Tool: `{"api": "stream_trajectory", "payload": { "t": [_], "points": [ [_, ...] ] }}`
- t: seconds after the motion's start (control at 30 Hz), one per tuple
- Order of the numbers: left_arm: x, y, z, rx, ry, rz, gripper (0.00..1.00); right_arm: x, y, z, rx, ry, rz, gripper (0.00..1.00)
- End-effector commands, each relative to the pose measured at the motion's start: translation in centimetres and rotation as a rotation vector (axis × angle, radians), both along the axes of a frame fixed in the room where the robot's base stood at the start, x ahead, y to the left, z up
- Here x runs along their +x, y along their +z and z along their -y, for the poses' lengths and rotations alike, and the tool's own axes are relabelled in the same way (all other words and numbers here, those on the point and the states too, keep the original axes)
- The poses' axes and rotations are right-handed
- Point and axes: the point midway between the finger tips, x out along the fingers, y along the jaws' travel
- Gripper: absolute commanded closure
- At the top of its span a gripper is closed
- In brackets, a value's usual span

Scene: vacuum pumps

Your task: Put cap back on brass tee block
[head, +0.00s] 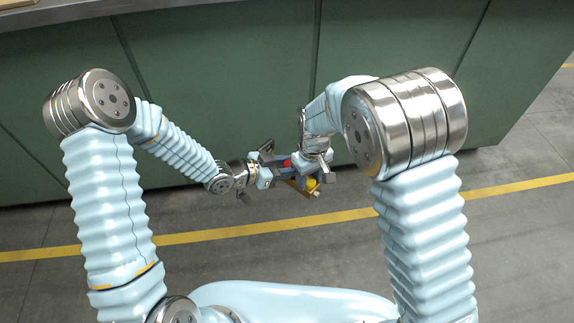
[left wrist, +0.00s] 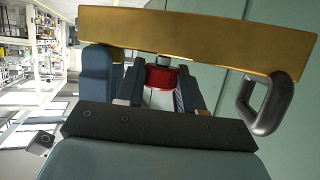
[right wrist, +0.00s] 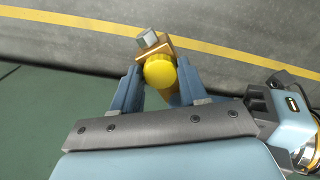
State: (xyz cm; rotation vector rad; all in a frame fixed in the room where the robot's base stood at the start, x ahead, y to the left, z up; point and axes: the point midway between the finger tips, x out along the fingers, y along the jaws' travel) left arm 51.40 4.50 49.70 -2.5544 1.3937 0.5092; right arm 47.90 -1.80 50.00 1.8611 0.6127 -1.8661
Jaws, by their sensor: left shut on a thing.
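My left gripper (head: 270,163) and right gripper (head: 314,172) are close together in mid-air. In the left wrist view, my left gripper (left wrist: 160,80) is shut on a red round part (left wrist: 163,77), which also shows in the head view (head: 287,163). A brass block (left wrist: 200,35) lies just beyond its fingertips; it also shows in the right wrist view (right wrist: 152,49). A yellow round cap (right wrist: 160,71) is between the fingers of my right gripper (right wrist: 158,72), in front of the brass. Whether these fingers touch the cap, and whether the cap is seated, I cannot tell.
A grey metal loop (left wrist: 265,103) is beside the brass block's right end in the left wrist view. A green cabinet (head: 220,70) stands behind my arms, with a counter edge (head: 60,15) on top. The grey floor with a yellow line (head: 230,232) is clear.

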Motion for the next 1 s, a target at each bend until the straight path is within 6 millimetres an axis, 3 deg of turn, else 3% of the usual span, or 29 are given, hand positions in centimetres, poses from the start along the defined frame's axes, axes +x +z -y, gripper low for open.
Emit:
{"api": "stream_trajectory", "payload": {
  "t": [0.03, 0.27, 0.47, 0.5, 0.63, 0.67, 1.0],
  "points": [
    [0.03, 0.07, 0.02, -0.001, 0.0, 0.002, 1.0, 0.01, 0.03, -0.01, 0.0, 0.0, 0.0, 0.65],
    [0.03, 0.07, 0.02, -0.001, 0.0, 0.002, 1.0, 0.01, 0.04, 0.0, 0.0, 0.0, 0.0, 1.0],
    [0.02, 0.06, 0.02, -0.001, 0.0, 0.002, 1.0, 0.02, 0.04, 0.01, 0.0, -0.007, 0.0, 1.0],
    [0.02, 0.06, 0.02, 0.0, 0.0, 0.001, 1.0, 0.02, 0.04, 0.01, 0.0, -0.007, 0.0, 0.57],
    [0.02, 0.06, 0.02, -0.001, 0.0, 0.002, 1.0, 0.02, 0.04, 0.01, 0.0, -0.007, 0.0, 0.38],
    [0.02, 0.06, 0.02, -0.001, 0.0, 0.002, 1.0, 0.02, 0.04, 0.01, 0.0, -0.007, 0.0, 0.34],
    [0.03, 0.08, 0.02, -0.001, 0.0, 0.002, 1.0, 0.04, 0.42, -0.03, 0.001, -0.006, 0.002, 0.34]
  ]
}}
